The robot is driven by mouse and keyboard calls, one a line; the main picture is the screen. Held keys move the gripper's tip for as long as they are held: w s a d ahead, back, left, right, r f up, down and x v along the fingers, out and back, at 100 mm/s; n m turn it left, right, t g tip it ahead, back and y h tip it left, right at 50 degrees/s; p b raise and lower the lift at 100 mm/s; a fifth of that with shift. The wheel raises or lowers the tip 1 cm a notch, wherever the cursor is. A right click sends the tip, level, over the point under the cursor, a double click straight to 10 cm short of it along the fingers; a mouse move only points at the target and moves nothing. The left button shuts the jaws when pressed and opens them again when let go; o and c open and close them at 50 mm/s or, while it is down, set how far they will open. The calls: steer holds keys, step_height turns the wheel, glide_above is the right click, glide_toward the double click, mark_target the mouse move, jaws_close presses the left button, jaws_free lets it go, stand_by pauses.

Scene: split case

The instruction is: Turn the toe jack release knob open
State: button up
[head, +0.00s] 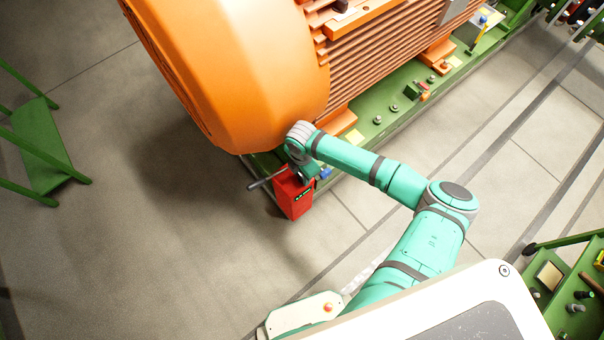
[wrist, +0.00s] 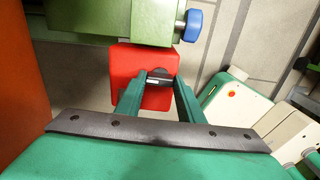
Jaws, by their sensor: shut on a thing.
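The red toe jack (head: 294,196) stands on the floor at the corner of the green base frame, below the orange motor. It also fills the middle of the wrist view (wrist: 130,65). My gripper (wrist: 158,84) reaches down onto the jack, its two green fingers closed around a small dark knob (wrist: 160,74) with a pale mark on the red body. The fingers partly hide the knob, and its turned angle is hard to tell. In the head view, my wrist covers the jack's top and the fingertips.
A dark lever (head: 264,181) sticks out left of the jack. A blue knob (wrist: 192,25) sits on the green frame (wrist: 100,22) close beside my fingers. The orange motor (head: 230,70) overhangs the spot. Green steps (head: 42,145) stand at far left; the floor between is clear.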

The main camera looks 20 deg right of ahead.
steer(key=m, duration=0.5)
steer(key=shift+w+d+m, duration=0.1)
steer(key=shift+d+m, duration=0.05)
steer(key=shift+m, duration=0.25)
steer(key=m, duration=0.4)
steer(key=shift+m, duration=0.9)
